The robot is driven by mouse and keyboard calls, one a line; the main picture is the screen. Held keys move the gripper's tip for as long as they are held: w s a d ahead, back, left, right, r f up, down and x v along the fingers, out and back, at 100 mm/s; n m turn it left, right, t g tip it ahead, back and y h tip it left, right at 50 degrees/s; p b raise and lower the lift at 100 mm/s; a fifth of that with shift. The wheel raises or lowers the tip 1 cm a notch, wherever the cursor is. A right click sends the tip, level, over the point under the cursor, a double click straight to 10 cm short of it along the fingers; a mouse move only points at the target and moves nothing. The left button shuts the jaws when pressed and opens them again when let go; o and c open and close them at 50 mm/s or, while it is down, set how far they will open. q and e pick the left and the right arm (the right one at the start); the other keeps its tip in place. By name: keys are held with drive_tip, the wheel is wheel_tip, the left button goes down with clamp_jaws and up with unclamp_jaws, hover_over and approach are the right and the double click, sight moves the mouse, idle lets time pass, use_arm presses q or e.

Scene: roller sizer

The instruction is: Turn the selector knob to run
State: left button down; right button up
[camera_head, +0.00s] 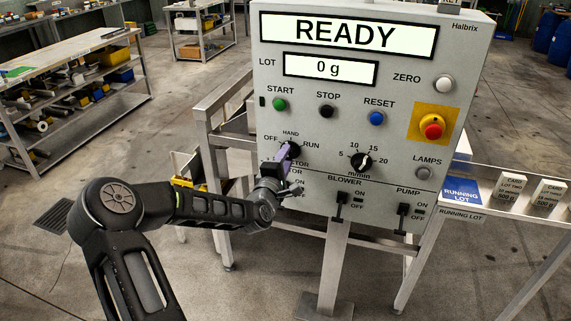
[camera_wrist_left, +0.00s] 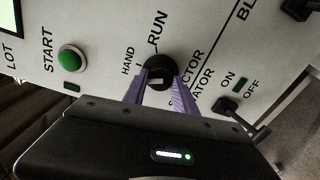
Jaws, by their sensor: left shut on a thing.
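The selector knob (camera_head: 293,149) is a round black knob on the grey control panel, with OFF, HAND and RUN printed around it. In the left wrist view the knob (camera_wrist_left: 158,66) sits between the two purple fingers of my left gripper (camera_wrist_left: 157,84). In the head view my left gripper (camera_head: 283,157) reaches it from the lower left and partly covers it. The fingers are shut on the knob. A pale mark shows between the fingers, but I cannot tell which label the knob points to. My right gripper is not in view.
The panel display (camera_head: 346,34) reads READY and the lot display (camera_head: 331,69) reads 0 g. Near the knob are the green START button (camera_head: 279,104), the speed dial (camera_head: 361,162) and the blower switch (camera_head: 340,203). A red stop button (camera_head: 432,126) is at right.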

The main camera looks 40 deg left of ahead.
use_arm(q)
drive_tip(key=shift+m+b, duration=8.3)
drive_tip(key=shift+b, duration=1.35)
drive_tip(key=c, duration=1)
unclamp_jaws()
drive_tip(key=b+v, duration=0.1)
drive_tip(key=v, duration=0.7)
